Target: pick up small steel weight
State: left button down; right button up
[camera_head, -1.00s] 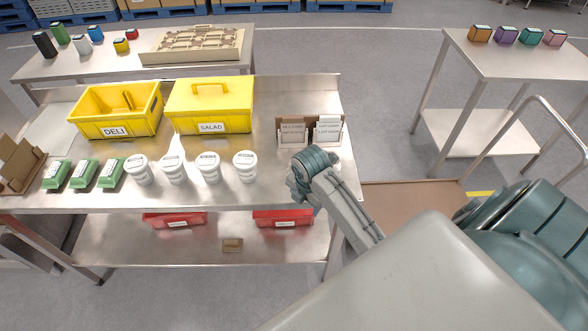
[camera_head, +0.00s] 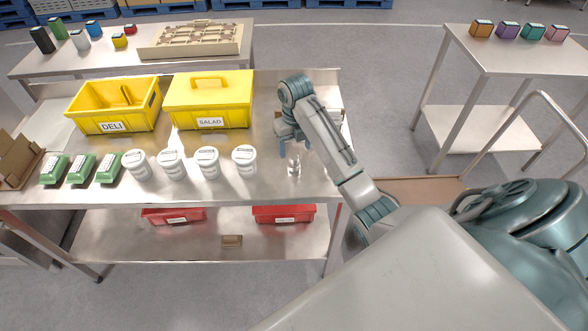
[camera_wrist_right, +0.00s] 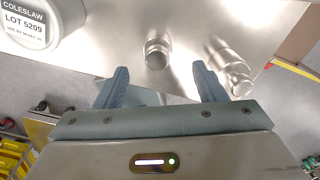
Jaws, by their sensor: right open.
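My right gripper (camera_head: 294,146) hangs low over the right part of the steel table, fingers open and pointing down. In the right wrist view its two fingers (camera_wrist_right: 160,82) are spread with nothing between them. A small shiny steel weight (camera_wrist_right: 157,50) stands on the table just beyond the gap between the fingers, apart from both. A larger-looking steel weight (camera_wrist_right: 233,75) is to its right, beyond the right fingertip. In the head view one steel weight (camera_head: 294,166) shows just below the fingers; I cannot tell which. My left gripper is not in view.
White tubs (camera_head: 244,161) stand in a row left of the gripper; one labelled coleslaw (camera_wrist_right: 35,22) is close in the wrist view. The yellow salad box (camera_head: 210,105) is behind them. My arm mostly hides the card holder. The steel table (camera_head: 270,186) is clear in front.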

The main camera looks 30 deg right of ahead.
aim_at(295, 156)
notch_tip(295, 156, down, 4)
jog(key=b, duration=0.2)
jog(key=shift+w+b, duration=0.1)
jog(key=shift+b, duration=0.25)
jog(key=f+p, duration=0.1)
jog(key=f, duration=0.2)
jog(key=shift+a+f+p, duration=0.2)
jog(key=shift+f+p, duration=0.2)
jog(key=shift+f, duration=0.5)
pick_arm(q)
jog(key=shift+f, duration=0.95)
pick_arm(e)
jog(key=shift+w, duration=0.1)
grip_shut()
